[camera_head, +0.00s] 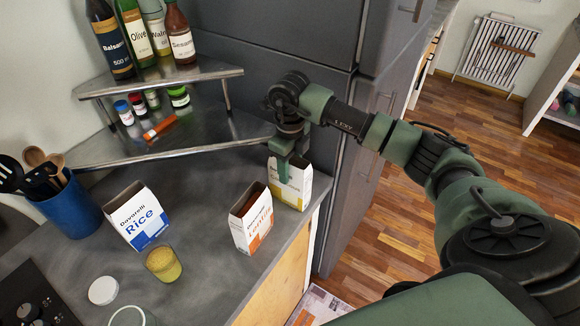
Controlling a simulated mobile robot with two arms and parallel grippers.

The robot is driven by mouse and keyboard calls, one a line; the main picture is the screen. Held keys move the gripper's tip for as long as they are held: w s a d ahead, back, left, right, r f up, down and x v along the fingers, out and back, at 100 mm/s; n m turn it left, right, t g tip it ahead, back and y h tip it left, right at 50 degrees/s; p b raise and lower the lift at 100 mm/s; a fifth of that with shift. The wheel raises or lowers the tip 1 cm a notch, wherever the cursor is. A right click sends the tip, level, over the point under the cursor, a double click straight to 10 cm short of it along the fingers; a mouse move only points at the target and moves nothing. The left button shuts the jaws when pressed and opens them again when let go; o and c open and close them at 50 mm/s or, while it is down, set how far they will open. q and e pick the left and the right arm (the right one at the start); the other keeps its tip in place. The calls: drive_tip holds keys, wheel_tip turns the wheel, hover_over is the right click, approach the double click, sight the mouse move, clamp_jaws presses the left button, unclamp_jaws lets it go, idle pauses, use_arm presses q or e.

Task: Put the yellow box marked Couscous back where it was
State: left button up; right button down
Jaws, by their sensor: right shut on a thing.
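The box with yellow on it (291,191) is white and yellow with an open top. It is upright at the right end of the counter (214,234), close to the dark cabinet; its lettering is too small and covered to read. My right gripper (287,160) comes from above and is shut on its upper edge, hiding part of the front. I cannot tell whether the box's base touches the counter. My left gripper is not in view.
A Lentils box (251,222) stands just left of the held box. A Rice box (139,217), a glass of yellow grain (163,264) and a white lid (103,290) are further left. A metal corner shelf (165,147) with bottles and jars stands behind.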

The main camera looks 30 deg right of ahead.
drive_tip(key=c, duration=0.8)
unclamp_jaws()
drive_tip(key=shift+o, duration=0.2)
drive_tip(key=shift+r, duration=0.1)
wheel_tip(320, 180, up, 11)
drive_tip(key=b, duration=0.3)
drive_tip(key=shift+r, duration=0.55)
drive_tip(key=shift+f, duration=0.1)
